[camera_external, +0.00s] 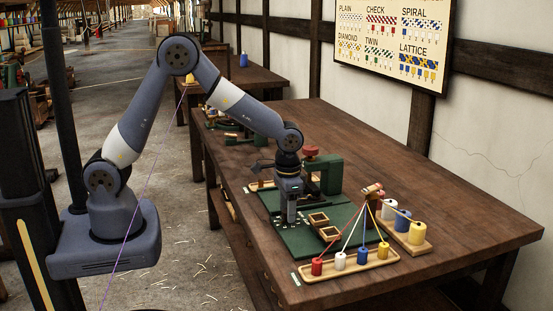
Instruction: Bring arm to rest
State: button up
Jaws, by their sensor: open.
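My arm reaches from its base at the left over the wooden workbench. My gripper (291,218) points down over the green mat (303,243) on the bench. Its jaws are open, and I see nothing held between them. Small wooden square frames (322,226) lie just to the right of the gripper. Whether the fingertips touch the mat I cannot tell. A green clamp-like device (328,172) with a red top stands just behind the gripper.
A wooden tray (376,263) of coloured spools stands at the front, with threads running up to a wooden piece (373,191). Another spool tray (422,246) is at its right. The bench (440,190) is clear at the back right. A pattern board (393,40) hangs on the wall.

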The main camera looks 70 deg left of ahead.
jog(key=n+p, duration=0.1)
jog(key=n, duration=0.5)
jog(key=n+p, duration=0.1)
jog(key=n, duration=0.5)
dwell(0.5)
jog(key=shift+o, duration=0.5)
